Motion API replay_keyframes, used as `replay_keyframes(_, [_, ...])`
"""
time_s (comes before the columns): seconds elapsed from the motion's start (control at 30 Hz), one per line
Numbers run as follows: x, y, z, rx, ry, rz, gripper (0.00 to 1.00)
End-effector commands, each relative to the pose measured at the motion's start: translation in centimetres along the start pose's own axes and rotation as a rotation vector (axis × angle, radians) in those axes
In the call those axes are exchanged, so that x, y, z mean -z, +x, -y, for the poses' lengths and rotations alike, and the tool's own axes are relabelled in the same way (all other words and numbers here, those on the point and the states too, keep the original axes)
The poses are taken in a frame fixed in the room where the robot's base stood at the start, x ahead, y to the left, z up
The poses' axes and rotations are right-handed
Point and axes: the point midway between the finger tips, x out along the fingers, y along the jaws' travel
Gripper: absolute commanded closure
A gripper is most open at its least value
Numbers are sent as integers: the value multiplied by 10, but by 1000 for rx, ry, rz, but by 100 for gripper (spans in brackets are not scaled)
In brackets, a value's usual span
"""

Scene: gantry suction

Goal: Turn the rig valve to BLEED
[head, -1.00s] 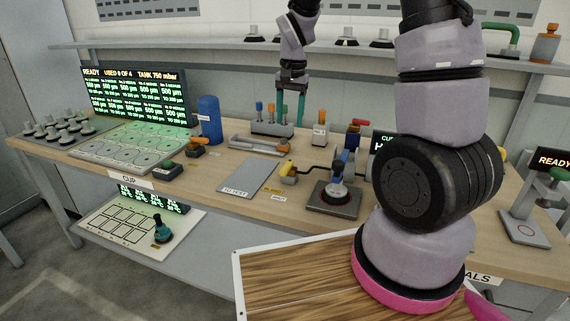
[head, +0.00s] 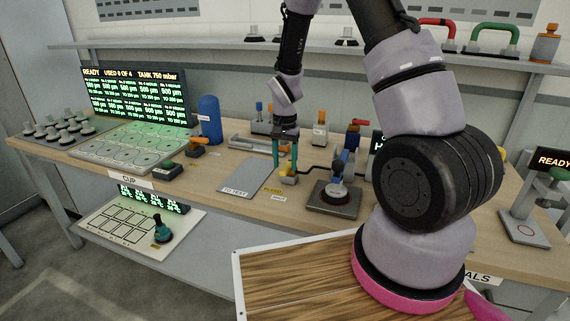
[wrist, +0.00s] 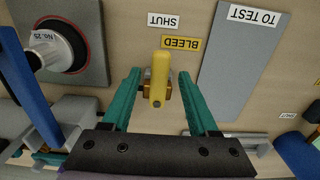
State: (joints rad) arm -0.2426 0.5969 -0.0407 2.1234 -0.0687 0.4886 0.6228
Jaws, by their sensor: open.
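The rig valve shows in the wrist view as a yellow lever (wrist: 160,80) on a brass body, between my gripper's fingers and pointing toward the yellow BLEED label (wrist: 181,43). A white SHUT label (wrist: 163,20) lies just beyond it. In the head view the valve (head: 289,172) sits on the bench, partly hidden by my gripper. My gripper (wrist: 160,87) is open, with teal fingers on both sides of the lever and a visible gap on each side. In the head view my gripper (head: 285,165) reaches down over the valve. Whether a finger touches the lever I cannot tell.
A suction cup rig on a dark plate (head: 333,199) stands right of the valve. The grey TO TEST plate (head: 240,180) lies left of it. A blue tank (head: 210,120) and a lit display (head: 135,100) stand further left. A shelf (head: 330,53) runs behind.

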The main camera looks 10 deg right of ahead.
Motion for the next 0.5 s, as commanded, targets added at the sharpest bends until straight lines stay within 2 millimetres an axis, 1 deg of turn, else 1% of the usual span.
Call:
replay_keyframes(0.03, [0, 4, 0, -1, 1, 1, 40])
replay_keyframes(0.13, [0, 7, 0, 0, 0, 0, 40])
replay_keyframes(0.37, [0, 8, 0, 1, 1, 0, 40])
replay_keyframes(0.4, [0, 8, 0, 1, 1, 0, 48])
replay_keyframes(0.47, [0, 8, 0, 1, 1, 0, 71])
replay_keyframes(0.5, [0, 8, 0, 1, 1, 0, 86])
